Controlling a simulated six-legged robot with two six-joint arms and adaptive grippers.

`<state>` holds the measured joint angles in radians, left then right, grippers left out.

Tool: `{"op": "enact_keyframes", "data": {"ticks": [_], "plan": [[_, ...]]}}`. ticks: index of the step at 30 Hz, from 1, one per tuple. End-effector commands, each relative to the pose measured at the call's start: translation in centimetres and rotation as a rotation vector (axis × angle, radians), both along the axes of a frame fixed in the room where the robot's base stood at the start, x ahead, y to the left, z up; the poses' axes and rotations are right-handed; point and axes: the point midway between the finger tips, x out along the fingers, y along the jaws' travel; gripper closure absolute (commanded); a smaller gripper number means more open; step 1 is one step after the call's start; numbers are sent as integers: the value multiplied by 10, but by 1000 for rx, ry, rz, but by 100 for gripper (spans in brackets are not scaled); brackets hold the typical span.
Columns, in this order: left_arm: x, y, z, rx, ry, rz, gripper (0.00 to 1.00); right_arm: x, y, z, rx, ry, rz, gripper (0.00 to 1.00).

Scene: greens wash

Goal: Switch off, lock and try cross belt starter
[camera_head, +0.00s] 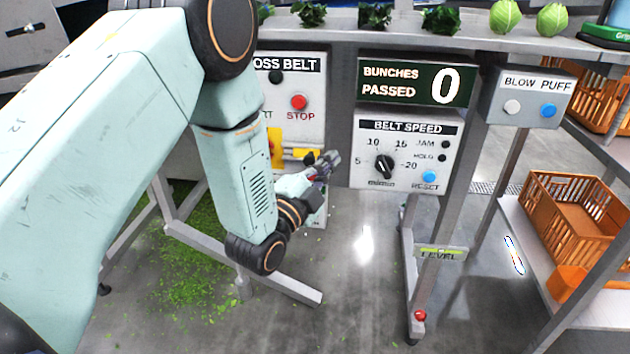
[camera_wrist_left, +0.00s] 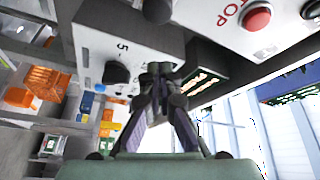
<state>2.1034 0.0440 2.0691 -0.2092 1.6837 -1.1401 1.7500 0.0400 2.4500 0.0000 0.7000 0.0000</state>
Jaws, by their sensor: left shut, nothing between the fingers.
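The cross belt starter box (camera_head: 305,82) is a pale panel in the head view, labelled "OSS BELT" where my left arm does not cover it. Its red STOP button (camera_head: 299,102) shows, and also in the left wrist view (camera_wrist_left: 257,17). My right gripper is not in view.
The belt speed box (camera_head: 437,158) with its black knob (camera_head: 384,166) stands right of the gripper. A counter sign (camera_head: 405,80) reads 0. The blow puff box (camera_head: 527,97) and an orange crate (camera_head: 577,210) are at right. Greens lie on the ledge above.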

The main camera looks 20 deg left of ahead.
Motion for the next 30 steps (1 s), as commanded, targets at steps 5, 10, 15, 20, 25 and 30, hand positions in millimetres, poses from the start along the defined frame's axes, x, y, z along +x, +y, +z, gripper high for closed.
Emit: {"op": "enact_keyframes", "data": {"ticks": [5,10,15,20,25,30], "plan": [[17,6,-2,-5,2,6,100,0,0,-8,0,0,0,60],[15,21,-10,-4,1,5,100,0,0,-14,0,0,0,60],[13,30,-15,-2,1,3,100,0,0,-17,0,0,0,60],[13,33,-16,-1,1,1,100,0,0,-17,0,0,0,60],[12,33,-16,-1,1,1,100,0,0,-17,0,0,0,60],[12,33,-15,-1,1,1,100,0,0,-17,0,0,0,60]]}}
